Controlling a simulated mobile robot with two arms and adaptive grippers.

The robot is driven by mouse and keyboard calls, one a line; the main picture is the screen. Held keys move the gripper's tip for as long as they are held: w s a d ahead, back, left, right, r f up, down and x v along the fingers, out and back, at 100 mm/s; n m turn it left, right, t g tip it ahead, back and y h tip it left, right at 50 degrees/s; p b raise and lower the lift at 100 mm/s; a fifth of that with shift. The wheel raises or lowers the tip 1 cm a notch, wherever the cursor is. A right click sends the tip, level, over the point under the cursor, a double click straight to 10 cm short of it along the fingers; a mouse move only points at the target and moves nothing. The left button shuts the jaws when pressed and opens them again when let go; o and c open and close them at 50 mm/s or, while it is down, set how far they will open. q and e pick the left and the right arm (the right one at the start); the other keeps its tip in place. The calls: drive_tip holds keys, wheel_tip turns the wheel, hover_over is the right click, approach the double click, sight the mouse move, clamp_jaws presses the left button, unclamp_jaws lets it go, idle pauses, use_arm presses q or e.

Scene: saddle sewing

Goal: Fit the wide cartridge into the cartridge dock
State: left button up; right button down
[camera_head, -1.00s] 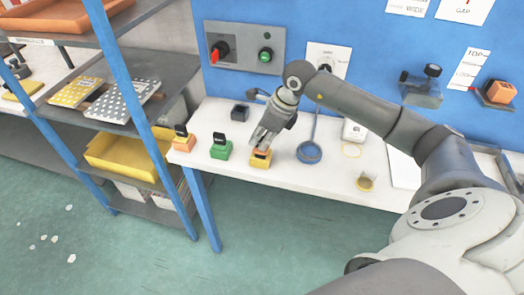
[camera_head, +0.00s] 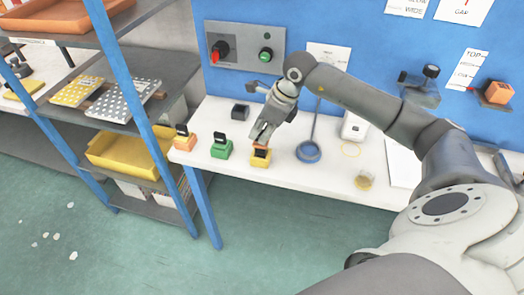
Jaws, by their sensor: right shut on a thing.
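My right gripper (camera_head: 262,140) reaches down from the upper right over the table. It is shut on the dark handle of a yellow-orange cartridge (camera_head: 260,159) near the table's front edge. The cartridge looks upright; I cannot tell whether it touches the table. A green cartridge (camera_head: 221,150) and an orange cartridge (camera_head: 184,142), both with black handles, stand to its left. I cannot tell from the labels which one is wide. A wall-mounted holder with an orange block (camera_head: 497,93) is at the right; I cannot tell whether it is the cartridge dock. My left gripper is out of view.
The white table (camera_head: 230,180) also bears a blue ring stand (camera_head: 308,152), a small dark block (camera_head: 240,112) and a yellowish cup (camera_head: 364,181). A blue-framed shelf (camera_head: 185,180) stands close on the left. A panel with red and green knobs (camera_head: 243,48) is on the wall.

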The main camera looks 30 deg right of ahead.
drive_tip(key=shift+r, duration=0.1)
drive_tip(key=shift+r+p, duration=1.1)
drive_tip(key=shift+r, duration=0.8)
